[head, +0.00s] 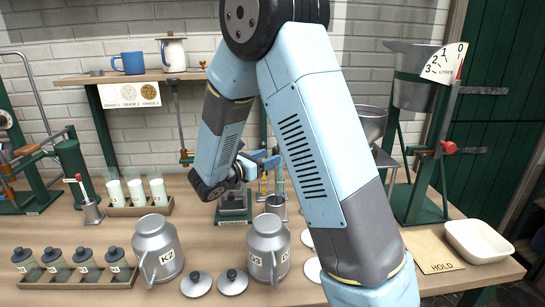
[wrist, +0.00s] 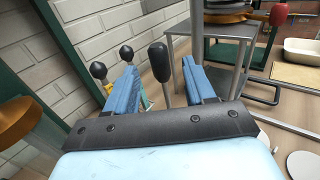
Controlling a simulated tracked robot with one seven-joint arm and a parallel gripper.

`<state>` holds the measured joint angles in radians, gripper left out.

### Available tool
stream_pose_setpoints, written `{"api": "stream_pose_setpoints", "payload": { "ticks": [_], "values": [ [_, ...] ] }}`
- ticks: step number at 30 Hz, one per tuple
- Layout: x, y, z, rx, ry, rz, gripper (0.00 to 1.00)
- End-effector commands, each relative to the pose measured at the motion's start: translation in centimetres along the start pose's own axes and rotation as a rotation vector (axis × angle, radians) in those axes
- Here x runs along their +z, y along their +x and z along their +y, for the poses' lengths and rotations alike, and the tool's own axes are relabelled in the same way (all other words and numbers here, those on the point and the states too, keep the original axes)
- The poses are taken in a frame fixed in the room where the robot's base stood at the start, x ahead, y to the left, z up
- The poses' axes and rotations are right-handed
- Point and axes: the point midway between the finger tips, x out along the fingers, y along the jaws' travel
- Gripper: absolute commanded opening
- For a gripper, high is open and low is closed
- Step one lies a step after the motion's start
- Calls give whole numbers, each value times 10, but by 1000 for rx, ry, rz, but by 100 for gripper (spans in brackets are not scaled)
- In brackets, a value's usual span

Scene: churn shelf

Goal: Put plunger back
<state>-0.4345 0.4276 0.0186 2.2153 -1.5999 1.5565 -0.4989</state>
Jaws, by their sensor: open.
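My gripper (wrist: 165,80) is open, with its two blue fingers spread apart. A rod with a long black handle (wrist: 159,62) stands upright in the gap between the fingers in the wrist view, with visible space on both sides. It may be the plunger; I cannot tell for certain. In the head view my gripper (head: 264,162) is behind my arm, above the middle of the bench. A metal cup (head: 277,207) stands just below it. Two rods with round black knobs (wrist: 98,70) (wrist: 126,53) are left of the handle in the wrist view.
Two milk cans (head: 157,250) (head: 267,250) stand at the front of the bench (head: 110,285), with loose lids (head: 196,284) nearby. A rack of white tubes (head: 136,190) is at left. A green stand (head: 420,200) and a white tray (head: 478,241) are at right.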

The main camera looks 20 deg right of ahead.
Motion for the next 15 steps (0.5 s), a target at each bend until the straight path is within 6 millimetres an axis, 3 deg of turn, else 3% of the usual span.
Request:
{"api": "stream_pose_setpoints", "payload": {
  "ticks": [9, 15],
  "values": [
    [-1, -65, 1, 4, 0, 1, 54],
    [-1, -92, 1, 2, 0, 1, 54]
  ]
}}
